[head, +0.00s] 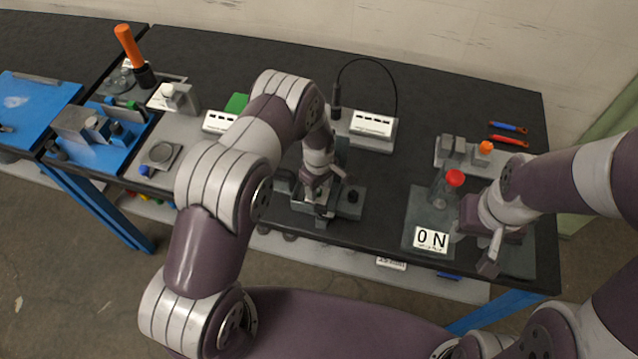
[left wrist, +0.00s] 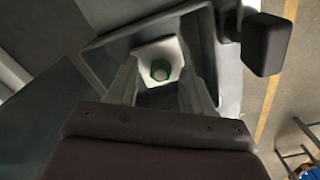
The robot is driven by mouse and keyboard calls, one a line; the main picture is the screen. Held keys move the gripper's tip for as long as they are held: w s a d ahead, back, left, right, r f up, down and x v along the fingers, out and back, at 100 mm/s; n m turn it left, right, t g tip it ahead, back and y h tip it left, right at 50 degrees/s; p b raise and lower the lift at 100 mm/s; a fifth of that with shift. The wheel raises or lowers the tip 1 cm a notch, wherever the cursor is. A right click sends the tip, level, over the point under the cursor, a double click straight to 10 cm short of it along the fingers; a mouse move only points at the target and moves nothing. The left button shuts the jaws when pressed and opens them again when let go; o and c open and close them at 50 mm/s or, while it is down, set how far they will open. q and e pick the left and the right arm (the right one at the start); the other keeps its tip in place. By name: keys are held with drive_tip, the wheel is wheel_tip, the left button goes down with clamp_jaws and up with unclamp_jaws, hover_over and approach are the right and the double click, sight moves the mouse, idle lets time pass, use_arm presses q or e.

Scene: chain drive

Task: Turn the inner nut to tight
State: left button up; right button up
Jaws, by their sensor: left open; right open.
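In the left wrist view a pale, angular piece with a green round centre (left wrist: 160,68), which looks like the inner nut, sits in a grey recess. My left gripper (left wrist: 160,84) is open, with one finger on each side of this piece; whether either finger touches it I cannot tell. In the head view my left gripper (head: 318,192) points down into the dark grey fixture (head: 350,205) at the middle of the table, and the nut is hidden there. My right gripper (head: 490,256) is open and empty, over the grey mat near the table's front right.
A white box with a cable (head: 372,128) is behind the fixture. An orange-handled tool (head: 130,46) stands at left.

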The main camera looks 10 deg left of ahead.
use_arm(q)
drive_tip(key=shift+s+f, duration=0.2)
drive_tip(key=shift+f, duration=0.15)
drive_tip(key=shift+w+f, duration=0.1)
drive_tip(key=shift+w, duration=0.05)
clamp_jaws()
